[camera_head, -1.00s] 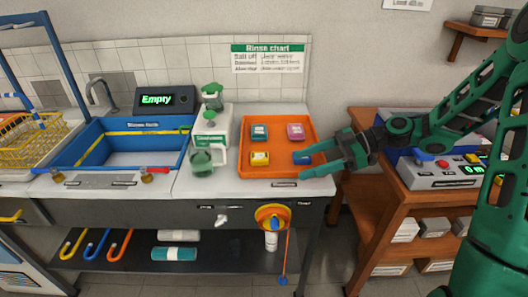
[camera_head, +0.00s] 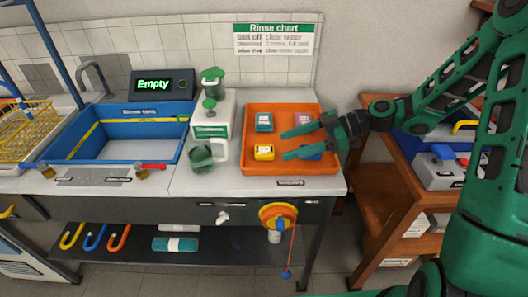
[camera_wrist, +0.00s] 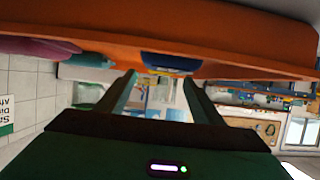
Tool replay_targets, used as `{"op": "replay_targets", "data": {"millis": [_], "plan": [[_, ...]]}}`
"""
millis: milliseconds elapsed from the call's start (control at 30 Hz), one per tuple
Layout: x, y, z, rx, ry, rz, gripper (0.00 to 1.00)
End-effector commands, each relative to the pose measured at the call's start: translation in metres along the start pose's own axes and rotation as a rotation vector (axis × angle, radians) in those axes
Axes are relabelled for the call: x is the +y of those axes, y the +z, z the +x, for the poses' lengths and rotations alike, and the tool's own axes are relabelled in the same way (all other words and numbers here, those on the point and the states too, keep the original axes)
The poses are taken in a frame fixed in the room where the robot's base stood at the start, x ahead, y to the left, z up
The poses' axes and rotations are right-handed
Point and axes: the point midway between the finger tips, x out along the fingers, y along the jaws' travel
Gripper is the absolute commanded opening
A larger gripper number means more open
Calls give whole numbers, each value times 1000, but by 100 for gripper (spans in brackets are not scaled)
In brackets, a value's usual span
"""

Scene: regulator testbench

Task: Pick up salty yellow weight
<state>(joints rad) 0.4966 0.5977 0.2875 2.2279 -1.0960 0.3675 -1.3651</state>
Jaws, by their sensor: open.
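The yellow weight (camera_head: 264,152) sits in the front left of the orange tray (camera_head: 256,112) on the counter. Its surface is too small to tell whether it is salty. My gripper (camera_head: 290,143) is open and empty, above the right part of the tray, with its fingers pointing left toward the yellow weight. A teal weight (camera_head: 264,122) lies behind the yellow one. A pink-purple weight (camera_head: 303,119) and a blue weight (camera_head: 312,156) are partly hidden by my gripper. In the wrist view the tray (camera_wrist: 230,35) crosses the top, with a blue weight (camera_wrist: 165,60) between the fingers' line of sight.
A white and green dispenser (camera_head: 210,125) stands just left of the tray. Left of it is the blue rinse sink (camera_head: 130,130) with a display reading "Empty" (camera_head: 155,84). A wooden shelf (camera_head: 385,190) with a grey device stands at right. A wall lies behind the counter.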

Motion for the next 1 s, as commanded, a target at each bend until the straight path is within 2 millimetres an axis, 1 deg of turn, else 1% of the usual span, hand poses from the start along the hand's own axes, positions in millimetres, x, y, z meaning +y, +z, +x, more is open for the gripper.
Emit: {"op": "replay_targets", "data": {"millis": [133, 300, 400, 500, 700, 733, 767, 800, 867, 900, 967, 1000], "plan": [[0, 1, 12, 0, -1, 1, 61], [0, 1, 36, 0, -2, 1, 61], [0, 1, 46, 0, -1, 1, 61], [0, 1, 51, 0, 1, 1, 61], [1, 1, 51, -1, 2, 0, 61], [1, 1, 51, -1, 2, 0, 59], [1, 1, 51, -1, 2, 1, 51], [1, 1, 51, -1, 2, 0, 42], [1, 1, 51, 0, 1, 0, 27], [1, 1, 51, 0, 1, 0, 18], [1, 1, 51, -1, 2, 0, 4], [1, 0, 51, 1, 1, -1, 0]]}}
